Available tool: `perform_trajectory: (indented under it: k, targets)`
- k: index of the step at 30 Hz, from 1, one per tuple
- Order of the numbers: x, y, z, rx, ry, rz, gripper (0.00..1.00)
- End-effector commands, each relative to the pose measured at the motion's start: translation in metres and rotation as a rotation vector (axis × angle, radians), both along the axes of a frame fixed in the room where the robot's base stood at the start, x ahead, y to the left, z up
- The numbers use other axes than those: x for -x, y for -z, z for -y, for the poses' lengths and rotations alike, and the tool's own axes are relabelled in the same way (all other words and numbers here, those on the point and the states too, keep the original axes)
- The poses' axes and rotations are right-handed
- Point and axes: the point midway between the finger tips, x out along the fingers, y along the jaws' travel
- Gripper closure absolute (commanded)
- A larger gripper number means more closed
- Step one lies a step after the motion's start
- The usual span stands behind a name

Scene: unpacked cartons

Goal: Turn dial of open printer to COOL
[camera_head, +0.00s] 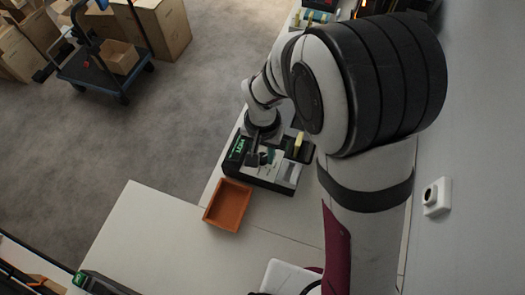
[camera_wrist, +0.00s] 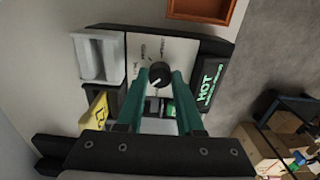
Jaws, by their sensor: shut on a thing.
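The printer (camera_head: 283,172) stands on the white bench in the head view, a dark body with a pale top panel. In the wrist view its white dial panel (camera_wrist: 183,48) carries a round black dial (camera_wrist: 159,71) with a pale pointer mark towards the lower left. The small words around the dial are too blurred to read surely. A green display reading HOT (camera_wrist: 207,85) is to the right of the dial. My gripper (camera_wrist: 161,76) has its two green fingertips on either side of the dial, shut on it. In the head view my gripper (camera_head: 257,159) is over the printer and hides the dial.
An orange-brown tray (camera_head: 228,205) lies beside the printer; its edge shows in the wrist view (camera_wrist: 205,14). A grey block (camera_wrist: 98,58) and a yellow part (camera_wrist: 95,118) are left of the dial. A cart with cartons (camera_head: 118,57) stands on the floor. The front bench is largely clear.

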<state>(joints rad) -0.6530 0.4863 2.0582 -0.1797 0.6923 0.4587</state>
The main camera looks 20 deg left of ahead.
Motion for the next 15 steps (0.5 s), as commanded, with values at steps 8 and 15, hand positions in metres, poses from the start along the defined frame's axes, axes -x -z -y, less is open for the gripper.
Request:
perform_trajectory:
  k: [8, 15]
  targets:
    - [0.0002, -0.0003, 0.0003, 0.000, -0.135, -0.001, 1.00]
    - [0.0003, -0.0003, 0.0002, 0.000, -0.339, -0.002, 1.00]
